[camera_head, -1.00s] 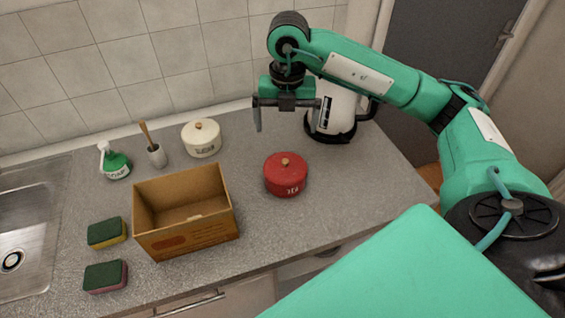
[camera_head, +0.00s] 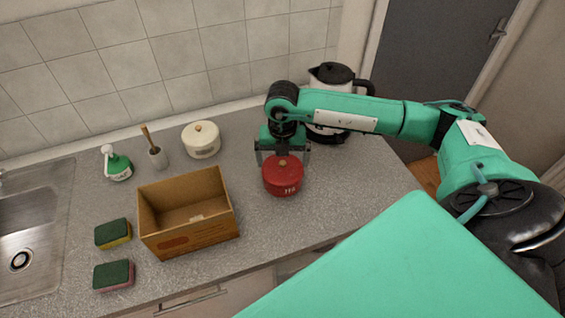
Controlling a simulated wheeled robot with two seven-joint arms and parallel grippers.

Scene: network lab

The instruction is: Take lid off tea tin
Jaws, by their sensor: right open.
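My right gripper (camera_head: 283,158) points down at the tin, just behind or over the lid. Its fingers are open and show on either side of the lid; I cannot tell whether they touch it. My left gripper is not in view.
A kettle (camera_head: 331,78) stands behind my right arm. The counter right of the tin is clear.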

